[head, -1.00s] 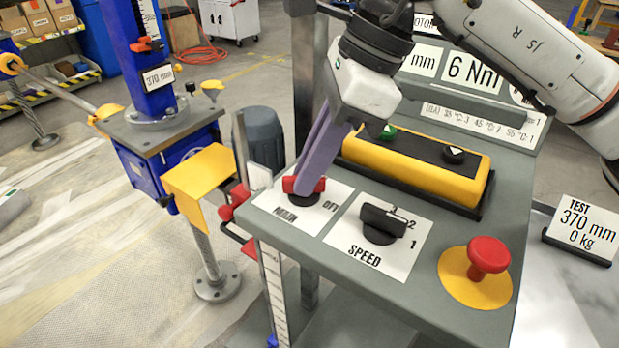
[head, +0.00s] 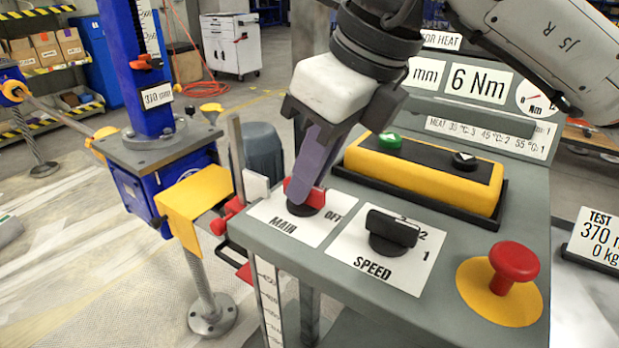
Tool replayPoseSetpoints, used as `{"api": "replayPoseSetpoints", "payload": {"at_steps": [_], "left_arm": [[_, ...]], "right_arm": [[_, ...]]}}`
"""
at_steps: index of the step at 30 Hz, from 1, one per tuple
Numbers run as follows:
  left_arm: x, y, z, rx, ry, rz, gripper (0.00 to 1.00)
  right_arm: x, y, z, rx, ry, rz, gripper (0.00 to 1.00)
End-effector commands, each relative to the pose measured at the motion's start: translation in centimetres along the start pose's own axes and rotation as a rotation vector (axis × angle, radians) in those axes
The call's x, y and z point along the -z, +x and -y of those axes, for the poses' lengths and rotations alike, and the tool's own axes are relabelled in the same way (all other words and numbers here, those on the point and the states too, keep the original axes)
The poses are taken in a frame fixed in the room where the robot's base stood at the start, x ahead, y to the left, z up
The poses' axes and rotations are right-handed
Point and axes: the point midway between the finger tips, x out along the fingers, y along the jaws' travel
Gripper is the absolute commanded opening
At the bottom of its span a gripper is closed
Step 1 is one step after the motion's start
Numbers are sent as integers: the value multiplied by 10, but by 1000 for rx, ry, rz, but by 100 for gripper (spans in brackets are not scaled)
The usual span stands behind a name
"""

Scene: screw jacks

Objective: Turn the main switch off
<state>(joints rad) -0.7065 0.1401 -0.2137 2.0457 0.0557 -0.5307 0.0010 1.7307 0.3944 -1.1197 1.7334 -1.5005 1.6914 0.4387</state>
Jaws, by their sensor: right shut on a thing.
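The main switch (head: 303,200) is a red handle on a dark round base, on a white plate (head: 290,231) marked MAIN and OFF at the left front of the grey console. My right gripper (head: 304,188) comes down from above with its purple fingers shut on the red handle. The fingers hide part of the handle, so its exact pointing is hard to read. My left gripper is not in view.
The black speed switch (head: 391,229) stands close to the right. A red mushroom button (head: 513,263) is at the right front. A yellow box with green and black buttons (head: 425,171) lies behind. The blue screw jack (head: 150,120) stands left.

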Motion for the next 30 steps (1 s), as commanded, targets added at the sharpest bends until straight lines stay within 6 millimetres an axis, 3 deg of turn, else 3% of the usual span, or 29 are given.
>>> {"api": "replayPoseSetpoints", "payload": {"at_steps": [14, 15, 18, 26, 30], "left_arm": [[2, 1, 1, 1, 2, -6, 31], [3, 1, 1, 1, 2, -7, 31], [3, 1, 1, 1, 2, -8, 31], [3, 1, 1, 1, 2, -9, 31], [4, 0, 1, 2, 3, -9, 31]], "right_arm": [[-1, -1, 1, 8, 16, 2, 0], [-1, -1, 1, 8, 16, 2, 14], [0, -1, 1, 7, 15, 2, 30], [0, -1, 0, 6, 14, 0, 30], [-1, -10, 0, 6, 14, 1, 30]]}}
